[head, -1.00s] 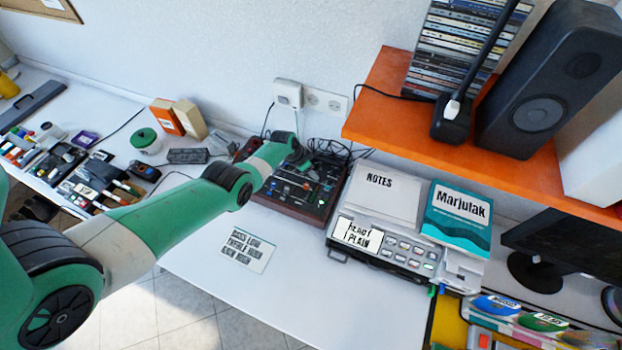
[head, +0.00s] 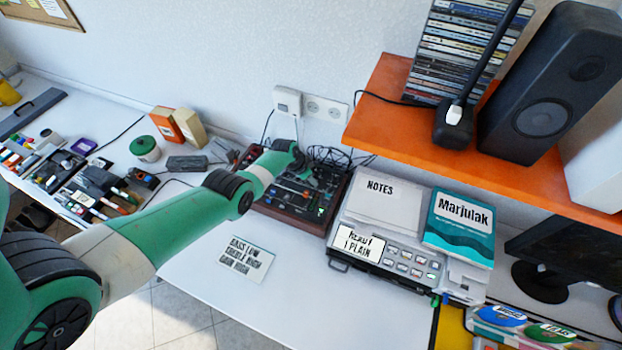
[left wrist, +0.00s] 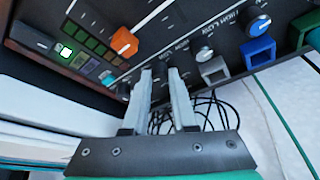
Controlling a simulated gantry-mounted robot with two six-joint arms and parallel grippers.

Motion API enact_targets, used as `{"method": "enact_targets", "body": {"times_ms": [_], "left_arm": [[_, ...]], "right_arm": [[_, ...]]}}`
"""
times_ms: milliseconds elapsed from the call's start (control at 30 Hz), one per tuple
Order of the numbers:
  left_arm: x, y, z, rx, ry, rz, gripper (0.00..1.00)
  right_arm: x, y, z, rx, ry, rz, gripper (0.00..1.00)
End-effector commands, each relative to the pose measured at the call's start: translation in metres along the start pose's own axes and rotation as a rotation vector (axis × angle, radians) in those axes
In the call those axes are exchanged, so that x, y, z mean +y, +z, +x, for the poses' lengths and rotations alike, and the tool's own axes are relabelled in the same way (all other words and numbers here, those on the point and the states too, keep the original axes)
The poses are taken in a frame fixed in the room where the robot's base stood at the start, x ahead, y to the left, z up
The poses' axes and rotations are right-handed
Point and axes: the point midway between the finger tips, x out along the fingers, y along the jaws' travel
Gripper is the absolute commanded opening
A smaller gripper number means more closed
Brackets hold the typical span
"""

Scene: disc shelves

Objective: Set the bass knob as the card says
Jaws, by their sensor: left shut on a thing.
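The card (head: 245,258) lies flat on the white desk in front of the mixer. It reads "BASS LOW, TREBLE HIGH, GAIN HIGH". The dark mixer (head: 289,209) stands at the back of the desk, partly covered by my left arm. In the left wrist view its panel (left wrist: 104,20) shows an orange knob (left wrist: 124,42), a grey-white knob (left wrist: 213,68), a blue knob (left wrist: 258,52) and HIGH and LOW lettering. My left gripper (left wrist: 160,72) is at the panel, its fingers close together on a small knob mostly hidden between the tips. Which knob it is, I cannot read. My right gripper is out of view.
To the mixer's right are a grey device (head: 384,262) with buttons, a NOTES pad (head: 385,207) and a teal book (head: 460,228). An orange shelf (head: 376,130) with a speaker (head: 548,85) hangs above. Black cables lie behind the mixer. The desk's front is clear.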

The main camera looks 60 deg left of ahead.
Motion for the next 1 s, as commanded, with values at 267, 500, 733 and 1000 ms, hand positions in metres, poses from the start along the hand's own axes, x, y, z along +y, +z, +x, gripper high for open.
{"method": "enact_targets", "body": {"times_ms": [267,500,733,1000], "left_arm": [[0.0010,0.0009,-0.0001,-0.004,-0.021,-0.050,0.00],[0.0024,0.0006,0.0000,-0.003,-0.077,-0.184,0.00],[0.0035,0.0003,0.0014,-0.002,-0.157,-0.373,0.00],[0.0048,-0.0004,0.0023,-0.003,-0.255,-0.610,0.00]], "right_arm": [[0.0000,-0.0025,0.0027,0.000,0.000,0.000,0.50],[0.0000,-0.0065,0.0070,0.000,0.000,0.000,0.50],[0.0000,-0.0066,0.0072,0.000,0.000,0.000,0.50],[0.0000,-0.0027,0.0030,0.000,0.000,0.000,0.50]]}}
